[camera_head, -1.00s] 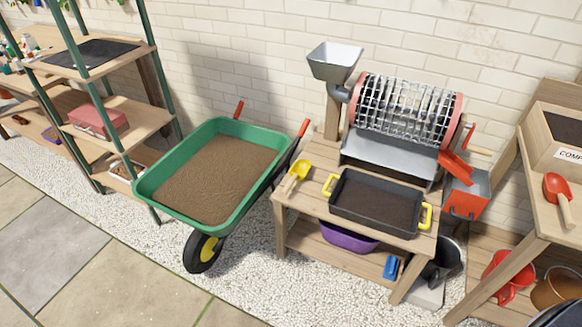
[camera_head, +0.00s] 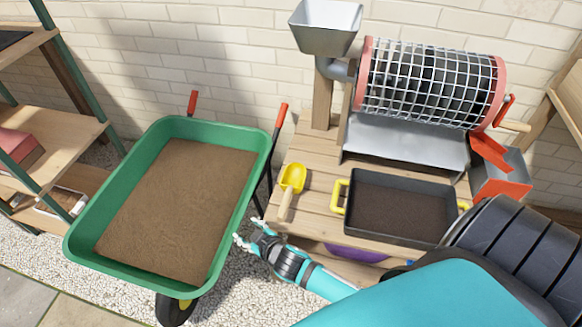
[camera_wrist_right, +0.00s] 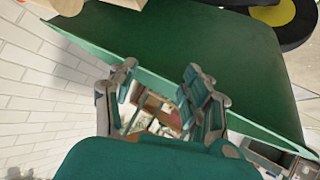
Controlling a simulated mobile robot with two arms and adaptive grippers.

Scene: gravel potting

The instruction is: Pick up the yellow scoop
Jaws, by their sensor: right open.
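The yellow scoop (camera_head: 292,178) lies on the left end of the wooden table (camera_head: 318,216), its pale wooden handle pointing toward the front edge. My right gripper (camera_head: 246,231) is open and empty, in front of the table and left of the scoop, by the wheelbarrow's right side. The gripper and scoop are apart. In the right wrist view my open fingers (camera_wrist_right: 160,100) face the green wheelbarrow wall (camera_wrist_right: 190,40); I cannot make out the scoop there. My left gripper is not in view.
The green wheelbarrow (camera_head: 253,140) full of brown soil stands left of the table. A dark tray (camera_head: 452,194) with yellow handles sits right of the scoop. Behind it stand a mesh drum sieve (camera_head: 430,85) and a grey hopper (camera_head: 325,25).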

